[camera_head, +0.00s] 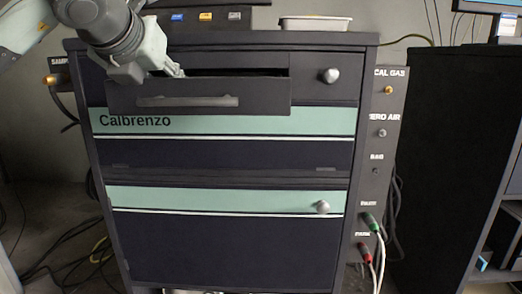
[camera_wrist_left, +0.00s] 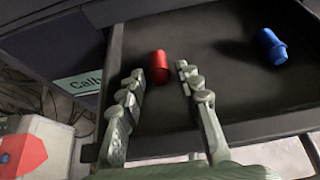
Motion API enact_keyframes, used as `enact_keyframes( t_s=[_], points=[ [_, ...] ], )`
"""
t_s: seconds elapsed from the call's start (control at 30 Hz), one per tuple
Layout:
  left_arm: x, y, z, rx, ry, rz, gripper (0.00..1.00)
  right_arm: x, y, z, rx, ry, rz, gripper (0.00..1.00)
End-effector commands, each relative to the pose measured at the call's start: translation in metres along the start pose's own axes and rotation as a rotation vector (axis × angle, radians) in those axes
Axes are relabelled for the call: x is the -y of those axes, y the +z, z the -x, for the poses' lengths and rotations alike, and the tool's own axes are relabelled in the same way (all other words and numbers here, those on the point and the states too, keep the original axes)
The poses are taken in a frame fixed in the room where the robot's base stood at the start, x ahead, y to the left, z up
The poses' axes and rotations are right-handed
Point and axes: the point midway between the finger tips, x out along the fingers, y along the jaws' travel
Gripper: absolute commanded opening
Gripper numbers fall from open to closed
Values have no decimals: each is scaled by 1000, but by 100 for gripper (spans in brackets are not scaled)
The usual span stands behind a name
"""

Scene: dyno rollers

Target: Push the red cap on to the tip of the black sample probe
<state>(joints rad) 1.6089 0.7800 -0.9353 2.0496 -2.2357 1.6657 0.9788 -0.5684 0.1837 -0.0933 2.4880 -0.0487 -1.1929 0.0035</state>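The red cap (camera_wrist_left: 158,64) lies in the pulled-out drawer in the left wrist view. My left gripper (camera_wrist_left: 160,78) is open, with one fingertip on each side of the cap and a visible gap to both. In the head view my left gripper (camera_head: 178,72) reaches down into the drawer (camera_head: 200,98) at the top of the cabinet, and the cap is hidden there. I cannot make out the black sample probe; a black hose (camera_head: 64,108) hangs from the port panel at the cabinet's left. My right gripper is not in view.
A blue cap (camera_wrist_left: 271,46) lies farther right in the drawer. The drawer front with its handle (camera_head: 188,101) stands out from the Calbrenzo cabinet (camera_head: 230,240). A labelled port panel (camera_head: 376,160) is on the right. Loose cables (camera_head: 75,262) lie on the floor at left.

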Motion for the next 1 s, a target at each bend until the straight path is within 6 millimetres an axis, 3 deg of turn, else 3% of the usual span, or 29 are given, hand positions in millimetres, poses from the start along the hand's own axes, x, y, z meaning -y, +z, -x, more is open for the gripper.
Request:
enact_keyframes(
  t_s=[0.03, 0.23, 0.53, 1.0],
  points=[
    [0, 0, 0, 0, 0, 0, 25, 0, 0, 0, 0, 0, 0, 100],
    [0, 0, 0, 0, 0, 0, 0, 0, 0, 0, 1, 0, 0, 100],
    [0, 2, 2, 1, 0, 0, 0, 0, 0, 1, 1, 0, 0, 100],
    [0, 23, 13, 1, 0, 1, 0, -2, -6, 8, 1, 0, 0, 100]
  ],
)
